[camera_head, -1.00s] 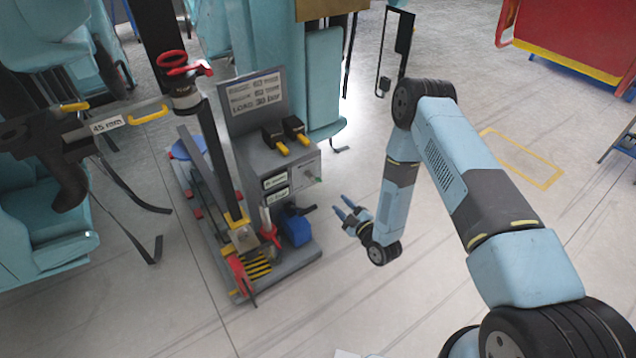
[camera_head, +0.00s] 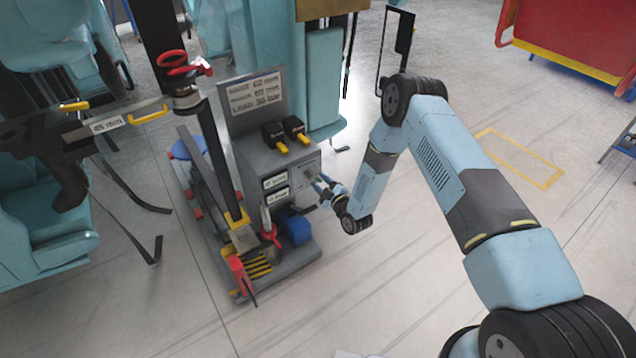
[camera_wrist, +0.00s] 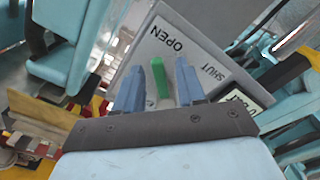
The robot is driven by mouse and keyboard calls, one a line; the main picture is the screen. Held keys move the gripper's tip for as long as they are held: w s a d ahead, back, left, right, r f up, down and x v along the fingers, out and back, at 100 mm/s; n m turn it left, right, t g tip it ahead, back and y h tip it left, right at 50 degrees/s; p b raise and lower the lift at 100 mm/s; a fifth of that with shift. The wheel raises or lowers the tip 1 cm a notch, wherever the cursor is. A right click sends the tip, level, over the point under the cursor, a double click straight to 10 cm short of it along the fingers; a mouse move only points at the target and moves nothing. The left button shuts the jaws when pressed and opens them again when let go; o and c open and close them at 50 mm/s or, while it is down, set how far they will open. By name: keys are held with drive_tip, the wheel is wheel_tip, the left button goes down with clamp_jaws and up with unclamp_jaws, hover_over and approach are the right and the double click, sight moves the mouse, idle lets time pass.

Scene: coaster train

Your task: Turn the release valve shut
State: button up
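The release valve's green handle (camera_wrist: 158,82) shows in the wrist view, in front of a grey panel (camera_wrist: 192,28) lettered OPEN and SHUT. Its visible end lies nearer the word OPEN. My gripper (camera_wrist: 158,82) is open, with one blue finger on each side of the handle and a visible gap on both sides. The handle's lower part and pivot are hidden or unclear. In the head view my gripper (camera_head: 317,184) is at the right face of the grey pump unit (camera_head: 290,163), where the valve is mostly hidden by the fingers.
The pump unit bears two black boxes with yellow levers (camera_head: 282,147), white readouts (camera_head: 275,181) and a blue block (camera_head: 297,230). A jack post with a red ring (camera_head: 180,65) stands left. Train seats (camera_head: 325,85) are behind. Floor right of the unit is clear.

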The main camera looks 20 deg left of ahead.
clamp_jaws()
idle(0.4)
